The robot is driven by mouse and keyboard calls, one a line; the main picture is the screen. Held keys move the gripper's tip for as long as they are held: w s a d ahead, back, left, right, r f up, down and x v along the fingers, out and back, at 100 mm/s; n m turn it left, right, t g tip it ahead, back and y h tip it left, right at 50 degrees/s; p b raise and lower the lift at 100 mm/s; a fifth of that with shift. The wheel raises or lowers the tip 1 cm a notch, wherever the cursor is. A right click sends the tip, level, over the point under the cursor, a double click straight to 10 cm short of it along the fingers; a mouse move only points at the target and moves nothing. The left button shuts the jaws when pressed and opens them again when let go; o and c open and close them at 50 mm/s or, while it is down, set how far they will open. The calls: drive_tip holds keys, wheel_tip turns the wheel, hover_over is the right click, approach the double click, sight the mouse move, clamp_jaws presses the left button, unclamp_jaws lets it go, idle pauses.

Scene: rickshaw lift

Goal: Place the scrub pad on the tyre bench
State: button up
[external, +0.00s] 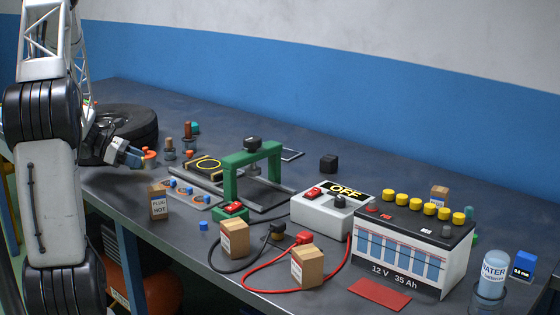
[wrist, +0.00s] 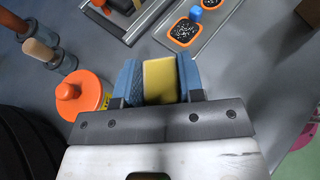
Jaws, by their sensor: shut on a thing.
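My gripper (wrist: 160,82) has blue fingers and is shut on a yellow scrub pad (wrist: 160,80), which sits between them in the wrist view. In the external view my gripper (external: 132,158) is at the left of the dark workbench (external: 330,170), near the black tyre (external: 140,118). The pad cannot be made out there. The tyre lies flat on the bench top, partly hidden behind my arm. In the wrist view a dark curved edge of it (wrist: 22,150) shows at the lower left. I cannot tell whether the pad touches the bench.
An orange-lidded container (wrist: 80,98) stands close left of my gripper. A tray with orange-ringed discs (external: 190,192), a green frame (external: 252,170), a switch box (external: 325,210) and a battery (external: 410,250) stand farther right. Cables lie near the front.

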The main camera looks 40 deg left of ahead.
sight(138, 181)
drive_tip(key=shift+f, duration=1.95)
drive_tip(key=shift+f, duration=0.15)
drive_tip(key=o, duration=0.9)
drive_tip(key=shift+r, duration=0.2)
drive_tip(key=v, duration=1.2)
